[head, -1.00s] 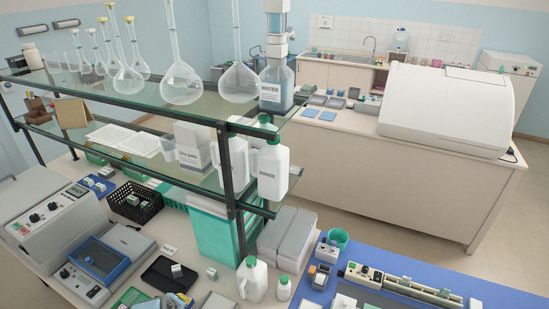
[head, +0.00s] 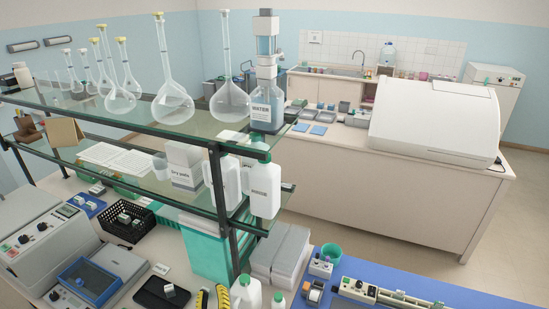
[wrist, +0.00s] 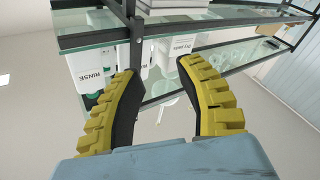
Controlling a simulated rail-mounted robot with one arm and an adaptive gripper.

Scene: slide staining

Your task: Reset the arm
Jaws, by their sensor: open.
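My gripper (head: 212,298) shows at the bottom edge of the head view, over the bench in front of the shelf rack. Its yellow, ribbed fingers with black inner pads point upward. In the wrist view the fingers (wrist: 157,70) stand apart with nothing between them. The gap faces the glass shelf rack, which appears tilted. The rest of my arm is hidden below the head view.
A RINSE bottle (head: 264,190) and a white box (head: 186,166) stand lower. White jugs (head: 245,294) and grey boxes (head: 280,250) crowd the bench. Floor (head: 400,255) is clear at right.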

